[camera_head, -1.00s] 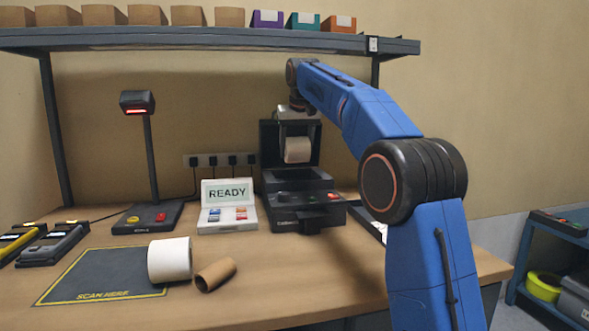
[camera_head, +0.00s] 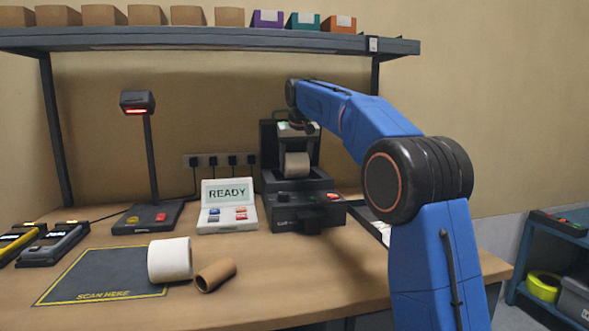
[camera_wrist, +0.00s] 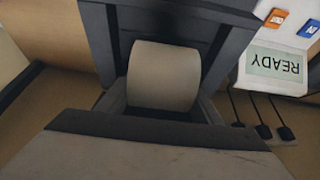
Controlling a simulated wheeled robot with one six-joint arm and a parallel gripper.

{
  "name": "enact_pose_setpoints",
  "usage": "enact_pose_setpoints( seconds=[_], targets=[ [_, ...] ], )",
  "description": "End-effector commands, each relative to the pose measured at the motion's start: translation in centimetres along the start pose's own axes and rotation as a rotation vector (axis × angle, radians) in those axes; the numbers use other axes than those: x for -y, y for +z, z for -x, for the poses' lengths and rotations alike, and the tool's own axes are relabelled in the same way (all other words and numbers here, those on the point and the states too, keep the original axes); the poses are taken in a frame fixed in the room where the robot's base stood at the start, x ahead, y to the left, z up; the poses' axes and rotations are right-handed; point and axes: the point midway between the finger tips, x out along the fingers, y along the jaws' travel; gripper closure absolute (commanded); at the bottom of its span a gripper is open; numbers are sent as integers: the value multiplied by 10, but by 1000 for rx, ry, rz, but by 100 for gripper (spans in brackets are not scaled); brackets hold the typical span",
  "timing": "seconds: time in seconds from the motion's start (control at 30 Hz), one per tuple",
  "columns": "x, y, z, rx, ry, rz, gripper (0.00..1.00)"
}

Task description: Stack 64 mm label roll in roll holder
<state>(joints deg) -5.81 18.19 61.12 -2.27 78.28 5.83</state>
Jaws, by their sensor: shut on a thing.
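A cream label roll (camera_head: 297,165) is at the open bay of the dark label printer (camera_head: 307,213), low between its side walls. My gripper (camera_head: 297,147) reaches down from above and is shut on this roll. In the wrist view the label roll (camera_wrist: 163,76) sits between dark walls of the printer's holder (camera_wrist: 100,45). Whether the roll touches the bottom of the holder is hidden.
A brown cardboard core (camera_head: 215,275) lies beside the white roll. The READY display (camera_head: 227,205) stands left of the printer, and a scanner on a post (camera_head: 145,150) is farther left. A shelf (camera_head: 210,40) with several boxes spans above. The table's front middle is clear.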

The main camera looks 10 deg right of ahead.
Motion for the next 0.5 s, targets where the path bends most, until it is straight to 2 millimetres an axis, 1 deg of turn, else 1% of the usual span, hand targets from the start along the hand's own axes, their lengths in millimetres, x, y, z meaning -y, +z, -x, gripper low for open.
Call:
enact_pose_setpoints(
  seconds=[0.07,0.13,0.5],
  targets=[
    [0,5,-10,1,0,0,73],
    [0,3,-15,0,0,0,73],
    [0,4,-18,-1,0,0,73]
  ],
)
